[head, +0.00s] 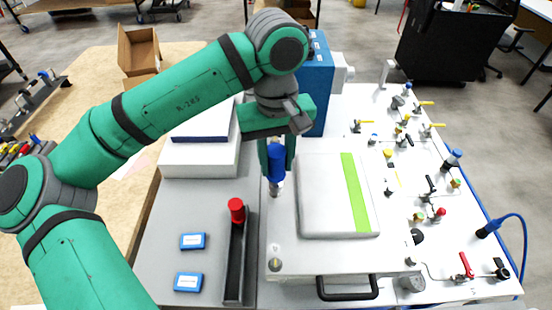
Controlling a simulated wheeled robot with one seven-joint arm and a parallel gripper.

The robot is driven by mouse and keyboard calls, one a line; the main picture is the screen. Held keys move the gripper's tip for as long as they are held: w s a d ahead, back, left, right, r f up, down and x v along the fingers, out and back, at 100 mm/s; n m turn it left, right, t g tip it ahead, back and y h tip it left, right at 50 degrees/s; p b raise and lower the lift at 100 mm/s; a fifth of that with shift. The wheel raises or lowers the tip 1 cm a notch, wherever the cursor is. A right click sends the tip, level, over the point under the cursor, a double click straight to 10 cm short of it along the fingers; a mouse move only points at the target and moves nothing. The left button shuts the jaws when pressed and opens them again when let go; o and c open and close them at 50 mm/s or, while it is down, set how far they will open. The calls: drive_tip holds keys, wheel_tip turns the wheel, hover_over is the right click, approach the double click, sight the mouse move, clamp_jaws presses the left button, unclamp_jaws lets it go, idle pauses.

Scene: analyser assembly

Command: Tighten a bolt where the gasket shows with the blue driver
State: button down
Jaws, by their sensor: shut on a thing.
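My gripper (277,150) is shut on the blue driver (276,165) and holds it upright, shaft down. The driver's tip is at a bolt position near the far left edge of the white analyser plate (285,235); I cannot tell whether it touches a bolt head. Another bolt (275,264) shows at the plate's front left corner. A raised pale lid (320,195) with a green strip (356,190) covers the plate's middle. No gasket is clearly recognisable at this size, and the spot under the driver is partly hidden.
A red-handled driver (237,210) stands in a dark narrow tray (232,285). Two blue boxes (192,241) lie left of it. A blue housing (318,85) rises behind my gripper. Several valves crowd the right panel, and a black handle (347,290) juts out in front.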

drive_tip(key=shift+a+f, duration=0.1)
drive_tip(key=shift+f, duration=0.85)
idle(1.0)
drive_tip(key=c, duration=2)
unclamp_jaws()
clamp_jaws()
drive_tip(key=m, duration=0.7)
drive_tip(key=shift+m, duration=0.3)
drive_tip(key=m, duration=0.5)
drive_tip(key=shift+w, duration=0.1)
drive_tip(key=m, duration=0.5)
drive_tip(key=shift+a+f+m, duration=0.1)
drive_tip(key=shift+m, duration=0.2)
drive_tip(key=o, duration=0.6)
unclamp_jaws()
